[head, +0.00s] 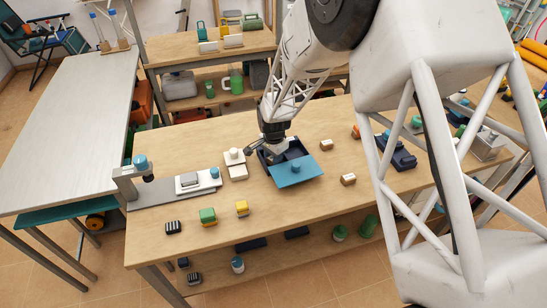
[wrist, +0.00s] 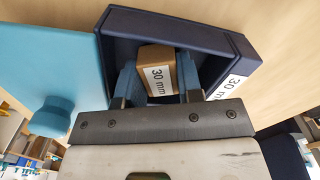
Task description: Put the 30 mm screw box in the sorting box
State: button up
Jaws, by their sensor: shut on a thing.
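The 30 mm screw box (wrist: 157,76) is a small brown box with a white label reading 30 mm. In the wrist view it sits between the blue fingers of my gripper (wrist: 157,84), which is shut on it. The dark blue sorting box (wrist: 222,39) surrounds the fingers and the screw box, and its own label also reads 30 mm. A light blue lid with a round knob (wrist: 62,70) lies beside the opening. In the head view my gripper (head: 274,145) reaches down into the sorting box (head: 264,162), and the lid (head: 296,172) is at its front. The screw box is hidden there.
Two small brown-and-white boxes (head: 348,180) (head: 326,145) lie right of the sorting box. Left are a white stacked item (head: 236,166), a scale-like device (head: 190,182), and green (head: 208,216), yellow (head: 242,208) and black-striped (head: 173,227) boxes. The front middle of the table is clear.

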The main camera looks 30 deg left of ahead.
jog(key=shift+f, duration=0.2)
jog(key=o, duration=0.7)
jog(key=shift+c, duration=0.2)
jog(key=shift+r, duration=0.1)
notch_tip(320, 180, up, 12)
dwell(0.4)
dwell(0.5)
jog(key=shift+d+r, duration=0.1)
